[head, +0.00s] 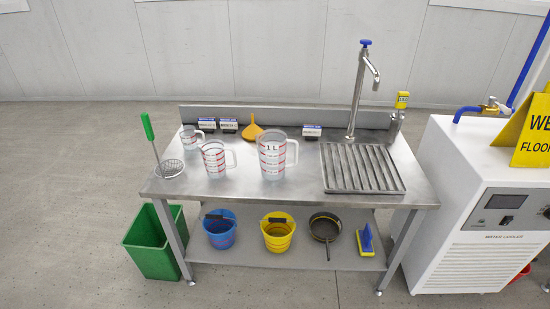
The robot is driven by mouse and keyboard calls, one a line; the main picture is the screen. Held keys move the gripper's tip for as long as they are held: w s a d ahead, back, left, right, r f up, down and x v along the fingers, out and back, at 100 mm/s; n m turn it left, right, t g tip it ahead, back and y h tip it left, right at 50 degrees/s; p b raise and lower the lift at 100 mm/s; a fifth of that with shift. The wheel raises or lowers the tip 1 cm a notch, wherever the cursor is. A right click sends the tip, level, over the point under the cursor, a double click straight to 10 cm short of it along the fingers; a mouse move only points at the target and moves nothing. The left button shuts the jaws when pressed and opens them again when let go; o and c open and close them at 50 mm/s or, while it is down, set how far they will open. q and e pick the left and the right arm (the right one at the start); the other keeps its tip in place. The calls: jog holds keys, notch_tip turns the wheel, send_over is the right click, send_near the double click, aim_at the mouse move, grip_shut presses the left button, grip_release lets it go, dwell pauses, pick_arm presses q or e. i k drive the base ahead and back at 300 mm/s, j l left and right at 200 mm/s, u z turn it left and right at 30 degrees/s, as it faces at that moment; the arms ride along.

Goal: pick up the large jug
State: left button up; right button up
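The large jug (272,157) is clear plastic with red markings and a "1 L" label. It stands upright near the middle of the steel table (250,192), with its handle to the right. A medium jug (213,159) stands to its left, and a small jug (190,137) stands farther back and left. Neither of my grippers shows in the head view.
A yellow funnel (253,130) is just behind the large jug. A slatted drain grid (361,168) and tall tap (356,95) are to the right. A green-handled skimmer (170,168) is at the left edge. A white water cooler (475,230) stands right of the table.

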aim_at(279, 156)
jog(key=i+l, duration=0.15)
jog(key=l, duration=0.2)
jog(key=i+l, duration=0.35)
jog(key=l, duration=0.3)
jog(key=u, duration=0.05)
